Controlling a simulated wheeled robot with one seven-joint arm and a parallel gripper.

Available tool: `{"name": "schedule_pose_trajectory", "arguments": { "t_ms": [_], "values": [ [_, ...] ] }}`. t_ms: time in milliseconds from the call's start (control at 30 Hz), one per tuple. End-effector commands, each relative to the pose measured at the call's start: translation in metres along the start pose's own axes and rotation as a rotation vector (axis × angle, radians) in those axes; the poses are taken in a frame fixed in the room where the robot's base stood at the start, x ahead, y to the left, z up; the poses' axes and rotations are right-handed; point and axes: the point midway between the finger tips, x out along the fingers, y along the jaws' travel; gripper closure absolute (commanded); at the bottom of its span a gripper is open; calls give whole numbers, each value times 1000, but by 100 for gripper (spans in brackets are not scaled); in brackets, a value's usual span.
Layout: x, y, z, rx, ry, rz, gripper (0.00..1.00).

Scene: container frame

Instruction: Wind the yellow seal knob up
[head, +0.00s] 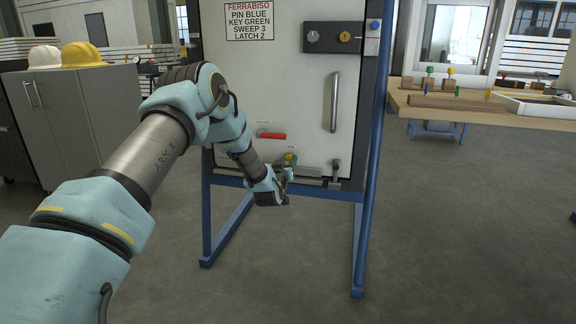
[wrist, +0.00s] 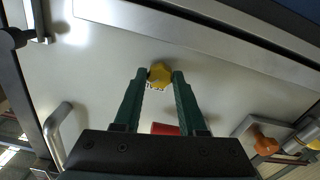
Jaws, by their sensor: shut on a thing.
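The yellow seal knob (wrist: 160,76) is a small faceted knob low on the pale door panel (head: 300,100). In the head view it shows as a small yellow spot (head: 291,157), mostly hidden by my gripper. My gripper (wrist: 161,78) has its two green fingers on either side of the knob, shut on it at the fingertips. In the head view the gripper reaches the door's lower edge from the left.
A red handle (head: 272,136) is just above the knob, and a long metal handle (head: 335,102) is to its right. A latch (head: 336,172) stands at the lower right. The wrist view shows an orange knob (wrist: 265,141). Blue frame legs (head: 363,235) flank open floor.

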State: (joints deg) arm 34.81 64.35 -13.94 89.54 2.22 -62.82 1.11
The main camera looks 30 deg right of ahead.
Motion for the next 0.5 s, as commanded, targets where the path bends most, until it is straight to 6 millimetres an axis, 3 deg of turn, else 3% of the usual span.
{"name": "schedule_pose_trajectory", "arguments": {
  "t_ms": [500],
  "values": [
    [0,-2,2,-481,0,-2,100]
  ]
}}
